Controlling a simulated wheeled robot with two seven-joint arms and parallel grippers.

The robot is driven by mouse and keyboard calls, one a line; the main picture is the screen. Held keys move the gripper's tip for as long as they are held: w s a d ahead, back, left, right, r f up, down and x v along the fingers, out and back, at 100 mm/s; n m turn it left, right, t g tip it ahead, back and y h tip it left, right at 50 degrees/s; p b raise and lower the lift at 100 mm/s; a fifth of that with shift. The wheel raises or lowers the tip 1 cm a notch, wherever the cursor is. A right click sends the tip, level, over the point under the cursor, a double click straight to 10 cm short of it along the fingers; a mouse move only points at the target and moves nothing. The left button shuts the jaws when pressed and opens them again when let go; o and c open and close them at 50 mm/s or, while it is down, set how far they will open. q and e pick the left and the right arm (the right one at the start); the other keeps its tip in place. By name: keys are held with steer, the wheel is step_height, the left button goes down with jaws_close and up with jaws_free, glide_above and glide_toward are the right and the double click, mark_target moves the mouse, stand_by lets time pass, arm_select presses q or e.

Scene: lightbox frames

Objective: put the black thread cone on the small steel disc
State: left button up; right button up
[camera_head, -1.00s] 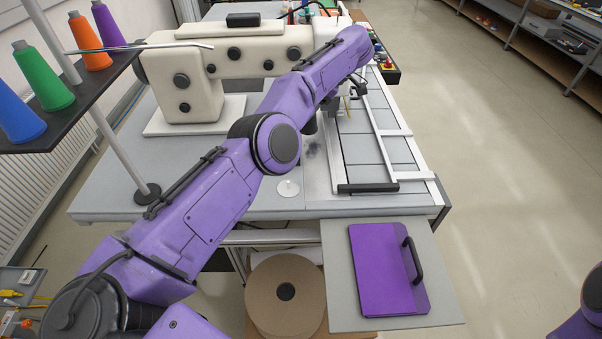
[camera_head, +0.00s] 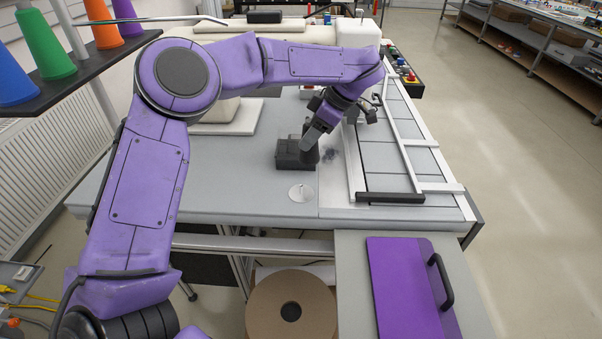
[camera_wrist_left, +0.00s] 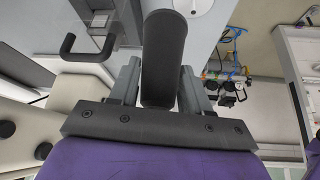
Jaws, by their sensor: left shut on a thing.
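The small steel disc (camera_head: 301,193) lies bare on the table, nearer to me than the gripper. Its edge also shows at the top of the wrist view (camera_wrist_left: 193,5). My right gripper is not in view.
A beige sewing machine (camera_head: 345,33) stands behind, partly hidden by my arm. A metal frame (camera_head: 405,150) lies right. Coloured cones stand on a rack (camera_head: 85,75).

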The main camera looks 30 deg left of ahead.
arm_select(q)
steer(key=shift+s+f+p, duration=0.1)
steer(key=shift+s+f, duration=0.65)
steer(key=shift+f, duration=0.65)
steer(key=shift+s+f+p, duration=0.15)
steer(key=shift+s+f, duration=0.55)
steer(key=shift+f, duration=0.7)
steer(key=shift+s+f+p, duration=0.1)
steer(key=shift+s+f, duration=0.65)
steer(key=shift+f, duration=0.65)
steer(key=shift+f, duration=0.1)
steer(key=o, duration=1.1)
steer(key=v, duration=1.2)
steer(key=shift+b, duration=0.4)
